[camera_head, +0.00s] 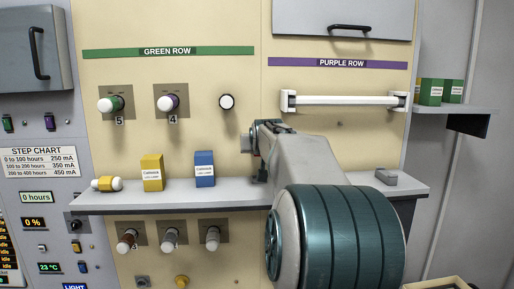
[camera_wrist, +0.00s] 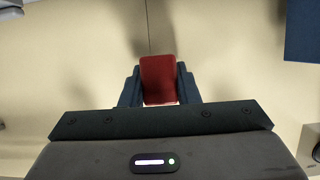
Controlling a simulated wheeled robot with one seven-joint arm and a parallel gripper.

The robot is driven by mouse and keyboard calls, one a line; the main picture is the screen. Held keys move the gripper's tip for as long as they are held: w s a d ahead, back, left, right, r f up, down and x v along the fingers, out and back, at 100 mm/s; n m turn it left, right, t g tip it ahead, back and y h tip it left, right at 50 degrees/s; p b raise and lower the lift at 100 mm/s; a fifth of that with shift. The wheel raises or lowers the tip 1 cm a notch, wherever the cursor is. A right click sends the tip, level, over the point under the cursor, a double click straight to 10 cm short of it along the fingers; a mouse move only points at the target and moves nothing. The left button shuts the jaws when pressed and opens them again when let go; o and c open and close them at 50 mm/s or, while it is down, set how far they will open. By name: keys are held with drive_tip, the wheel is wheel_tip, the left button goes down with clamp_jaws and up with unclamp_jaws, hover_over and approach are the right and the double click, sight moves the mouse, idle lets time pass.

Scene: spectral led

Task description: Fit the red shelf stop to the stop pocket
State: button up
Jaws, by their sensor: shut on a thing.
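The red shelf stop (camera_wrist: 161,75) shows in the wrist view as a dark red block between the two dark blue fingers of my gripper (camera_wrist: 160,88), which is shut on it. A cream panel surface lies beyond it, with a shadow above the stop. In the head view my arm hides the gripper and the stop. A small grey block (camera_head: 400,178) sits on the right end of the grey shelf (camera_head: 240,196). I cannot tell whether it is the stop pocket, and I see no other clear pocket.
A yellow box (camera_head: 152,172), a blue box (camera_head: 204,168) and a yellow-and-white lamp (camera_head: 107,184) are on the shelf. A white bar (camera_head: 345,100) is mounted under the PURPLE ROW label. Green boxes (camera_head: 431,92) stand on a side shelf. A blue thing (camera_wrist: 303,30) shows in the wrist view.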

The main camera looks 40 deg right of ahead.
drive_tip(key=shift+s, duration=0.1)
drive_tip(key=shift+f+b, duration=0.2)
drive_tip(key=shift+b, duration=0.2)
wheel_tip(320, 180, down, 5)
drive_tip(key=b, duration=0.5)
drive_tip(key=shift+f, duration=0.1)
drive_tip(key=shift+f+b, duration=0.1)
drive_tip(key=shift+b, duration=0.4)
idle(0.3)
drive_tip(key=shift+f+b, duration=1.15)
